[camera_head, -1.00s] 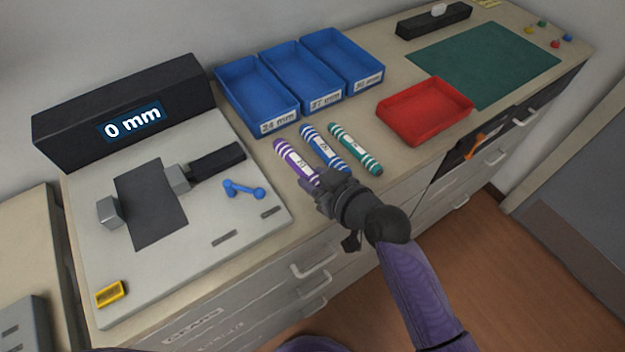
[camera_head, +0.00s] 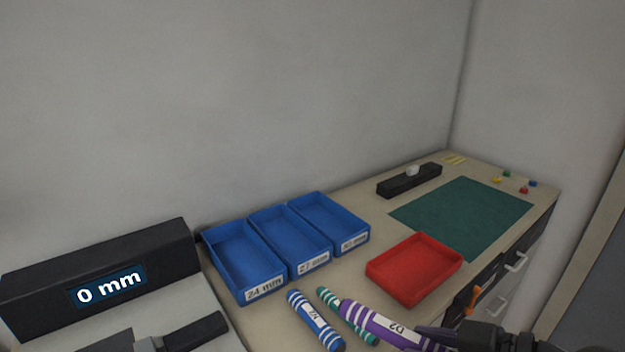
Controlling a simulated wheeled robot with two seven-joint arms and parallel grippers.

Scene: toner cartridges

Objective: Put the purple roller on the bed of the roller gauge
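The purple roller (camera_head: 378,325), with white stripes and a white label, is in the lower right of the head view, raised and partly covering the green roller. My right gripper (camera_head: 440,338) is shut on its right end; the fingers are partly cut off by the frame. The roller gauge (camera_head: 170,250) is at the lower left, with a black housing and a display (camera_head: 108,287) reading 0 mm. Only the top of its dark bed (camera_head: 105,343) shows at the bottom edge, beside a black slide (camera_head: 196,331). My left gripper is out of view.
A blue roller (camera_head: 315,320) and a green roller (camera_head: 336,308) lie on the bench. Behind them stand three blue trays (camera_head: 216,268) labelled by size. A red tray (camera_head: 396,293), a green mat (camera_head: 470,215) and a black block (camera_head: 395,187) are to the right.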

